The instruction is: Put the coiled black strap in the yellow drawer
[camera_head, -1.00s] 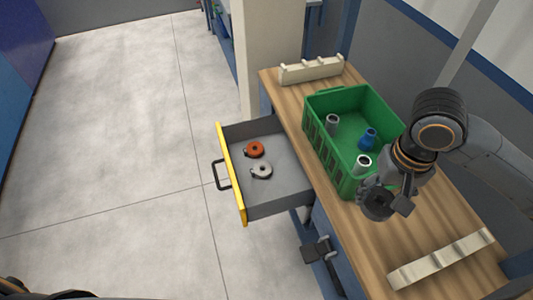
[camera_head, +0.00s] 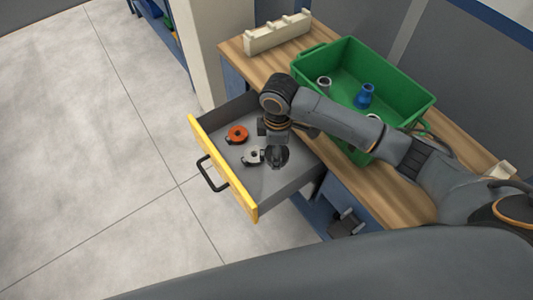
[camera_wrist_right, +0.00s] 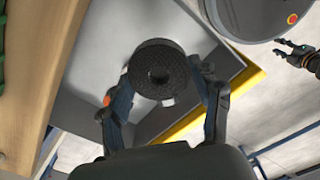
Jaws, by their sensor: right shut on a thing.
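The coiled black strap (camera_head: 278,157) is a dark round coil with a light buckle. In the right wrist view the strap (camera_wrist_right: 158,70) sits between the two fingers of my right gripper (camera_wrist_right: 160,75), which is shut on it. In the head view my right gripper (camera_head: 275,146) points down over the open yellow drawer (camera_head: 225,172), holding the strap above its grey floor. Whether the strap touches the floor is hard to tell. My left gripper (camera_wrist_right: 302,55) shows at the upper right of the right wrist view, fingers apart and empty; the head view does not show it.
An orange coil (camera_head: 237,134) and a light grey coil (camera_head: 253,157) lie in the drawer, left of the strap. A green crate (camera_head: 410,93) with several pipe pieces stands on the wooden bench. A pale notched rack (camera_head: 277,32) stands at the back. The drawer's near floor is bare.

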